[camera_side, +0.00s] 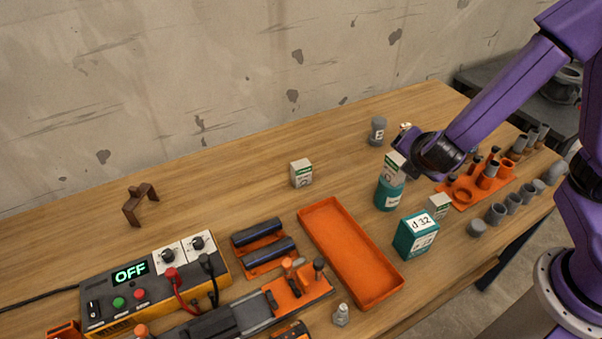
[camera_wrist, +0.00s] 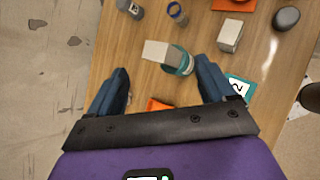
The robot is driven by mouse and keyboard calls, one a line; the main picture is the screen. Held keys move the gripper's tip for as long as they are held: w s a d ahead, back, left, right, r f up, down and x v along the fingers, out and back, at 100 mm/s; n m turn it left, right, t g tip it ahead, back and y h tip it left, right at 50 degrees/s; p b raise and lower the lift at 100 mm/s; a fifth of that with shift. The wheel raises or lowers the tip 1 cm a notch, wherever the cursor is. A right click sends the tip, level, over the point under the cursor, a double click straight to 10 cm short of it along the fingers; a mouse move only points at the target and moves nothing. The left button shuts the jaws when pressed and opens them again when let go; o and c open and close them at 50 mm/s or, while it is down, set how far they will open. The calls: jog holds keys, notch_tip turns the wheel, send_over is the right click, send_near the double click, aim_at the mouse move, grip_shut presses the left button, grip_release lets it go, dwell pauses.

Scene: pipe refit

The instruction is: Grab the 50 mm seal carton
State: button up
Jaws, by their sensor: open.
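Three small white-and-grey cartons with green bands are in the side view, and their size print is too small to read. One carton (camera_side: 394,165) appears to rest on a teal jar (camera_side: 388,194), in front of my gripper (camera_side: 413,150). In the wrist view this carton (camera_wrist: 157,51) and the jar (camera_wrist: 184,66) lie ahead between the spread fingers of my gripper (camera_wrist: 161,64). The fingers are open and hold nothing. A second carton (camera_side: 301,173) stands alone left of the jar. A third carton (camera_side: 438,206) stands right of the jar; it also shows in the wrist view (camera_wrist: 230,37).
A teal box marked d 32 (camera_side: 416,236) stands in front of the jar. An empty orange tray (camera_side: 335,222) lies to the left. A grey bottle (camera_side: 377,131) is behind. Orange racks (camera_side: 462,196) and grey pipe pieces (camera_side: 496,213) crowd the right.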

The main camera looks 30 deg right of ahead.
jog(key=w+a+f+n+t+y, duration=0.1)
jog(key=w+a+f+n+t, duration=0.45)
jog(key=w+n, duration=0.25)
jog(key=n+y, duration=0.4)
jog(key=n, duration=0.2)
send_near(303, 175)
jog(key=shift+t, duration=0.35)
jog(key=s, duration=0.2)
jog(key=s+r, duration=0.1)
jog(key=s, duration=0.1)
jog(key=shift+d+r, duration=0.1)
jog(key=shift+d, duration=0.2)
jog(key=shift+w+f+y, duration=0.2)
jog(key=shift+y, duration=0.2)
jog(key=x, duration=1.1)
jog(key=shift+w, duration=0.3)
jog(key=shift+x, duration=2.75)
jog(key=shift+d+r, duration=0.1)
jog(key=shift+r, duration=0.05)
jog(key=c, duration=1.1)
